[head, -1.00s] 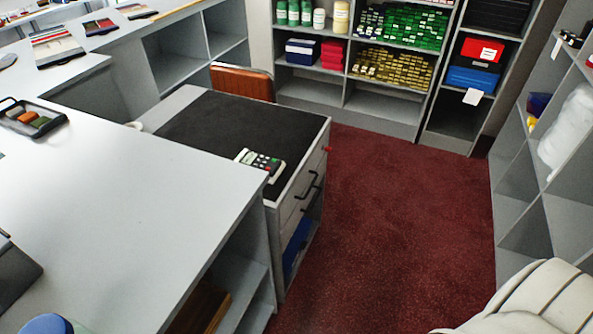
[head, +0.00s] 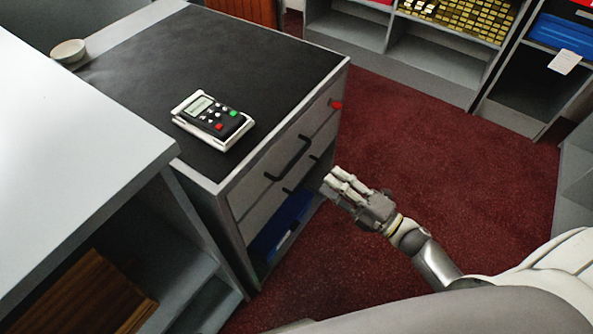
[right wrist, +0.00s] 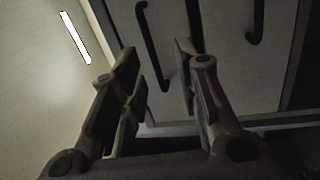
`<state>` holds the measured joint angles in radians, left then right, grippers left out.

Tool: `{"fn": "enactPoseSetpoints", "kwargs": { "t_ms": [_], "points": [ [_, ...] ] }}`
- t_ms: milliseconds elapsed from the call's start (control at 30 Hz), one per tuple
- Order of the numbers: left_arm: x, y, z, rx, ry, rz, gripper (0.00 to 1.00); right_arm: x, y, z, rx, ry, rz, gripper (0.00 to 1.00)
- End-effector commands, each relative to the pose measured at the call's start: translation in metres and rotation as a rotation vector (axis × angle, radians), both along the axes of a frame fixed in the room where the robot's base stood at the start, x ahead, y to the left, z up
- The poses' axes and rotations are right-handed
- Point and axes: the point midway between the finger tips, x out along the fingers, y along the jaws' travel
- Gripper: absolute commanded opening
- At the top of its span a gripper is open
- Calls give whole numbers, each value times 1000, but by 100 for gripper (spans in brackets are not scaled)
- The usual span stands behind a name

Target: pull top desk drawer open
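The desk (head: 240,45) has a black top and a light grey drawer front facing right in the head view. Its top drawer (head: 312,132) looks closed and has a black bar handle (head: 288,160). My left gripper is out of view.
A card terminal (head: 212,119) lies on the desk top, and a red knob (head: 336,104) sits on the drawer front's far end. Blue items (head: 283,228) fill an open space below the drawers. A white counter (head: 75,140) adjoins on the left. Red carpet (head: 450,150) is clear.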

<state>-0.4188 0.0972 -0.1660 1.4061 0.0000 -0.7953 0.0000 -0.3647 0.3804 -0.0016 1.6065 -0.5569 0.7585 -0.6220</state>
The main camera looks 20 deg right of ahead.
Motion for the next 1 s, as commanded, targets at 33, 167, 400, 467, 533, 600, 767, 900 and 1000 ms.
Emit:
{"fn": "enactPoseSetpoints", "kwargs": {
  "t_ms": [33,167,400,467,533,600,767,900,1000],
  "points": [
    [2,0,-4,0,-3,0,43,-2,4,2,-18,-33,21,30],
    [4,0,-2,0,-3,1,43,-1,11,13,-38,-74,44,30],
    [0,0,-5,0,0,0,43,30,34,23,-36,-78,45,30],
    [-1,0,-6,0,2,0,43,39,41,25,-36,-78,44,30],
    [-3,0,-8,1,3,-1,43,49,49,27,-35,-76,43,30],
    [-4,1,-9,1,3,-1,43,58,56,29,-36,-75,44,30],
    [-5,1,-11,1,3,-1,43,73,68,31,-35,-72,43,30],
    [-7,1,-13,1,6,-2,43,79,72,32,-36,-71,42,30],
    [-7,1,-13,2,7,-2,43,80,73,32,-36,-71,42,30]
  ]
}}
